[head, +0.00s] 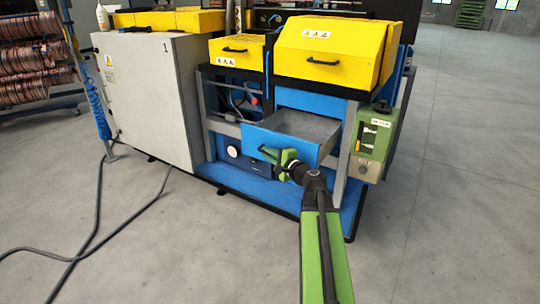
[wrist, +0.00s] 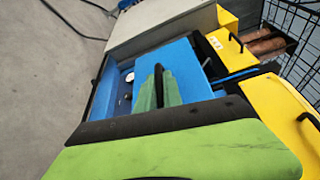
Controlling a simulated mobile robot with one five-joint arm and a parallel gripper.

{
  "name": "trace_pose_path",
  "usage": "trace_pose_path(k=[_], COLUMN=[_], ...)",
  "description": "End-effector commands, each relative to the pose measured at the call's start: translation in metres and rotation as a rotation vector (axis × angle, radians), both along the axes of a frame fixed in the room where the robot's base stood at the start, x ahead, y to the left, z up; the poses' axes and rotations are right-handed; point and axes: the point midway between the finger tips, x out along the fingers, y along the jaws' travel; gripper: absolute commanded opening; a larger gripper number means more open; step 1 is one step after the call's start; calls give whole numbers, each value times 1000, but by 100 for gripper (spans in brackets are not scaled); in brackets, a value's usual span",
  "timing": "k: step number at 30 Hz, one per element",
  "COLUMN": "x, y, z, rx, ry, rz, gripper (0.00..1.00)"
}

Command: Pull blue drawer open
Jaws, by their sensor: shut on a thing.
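The blue drawer (head: 290,144) stands pulled out of the machine, its grey inside showing from above in the head view. Its blue front also shows in the wrist view (wrist: 186,62). My green gripper (head: 279,157) is at the drawer front, shut on the black drawer handle (head: 266,152). In the wrist view the green fingers stand at the dark handle (wrist: 159,82) against the blue front. The fingers hide part of the handle.
Yellow covers (head: 330,45) with black handles sit above the drawer. A green box (head: 374,143) hangs on the machine's right side. A grey cabinet (head: 150,95) stands left. Black cables (head: 95,235) lie on the floor, which is clear in front and at right.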

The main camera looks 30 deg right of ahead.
Motion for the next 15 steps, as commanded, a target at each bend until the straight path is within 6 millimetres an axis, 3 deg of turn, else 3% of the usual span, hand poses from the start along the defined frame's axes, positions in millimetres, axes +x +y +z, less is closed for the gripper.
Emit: trace_pose_path(k=[15], x=[4], y=[9], z=[0], rx=[0], ry=[1], rz=[0], gripper=[0])
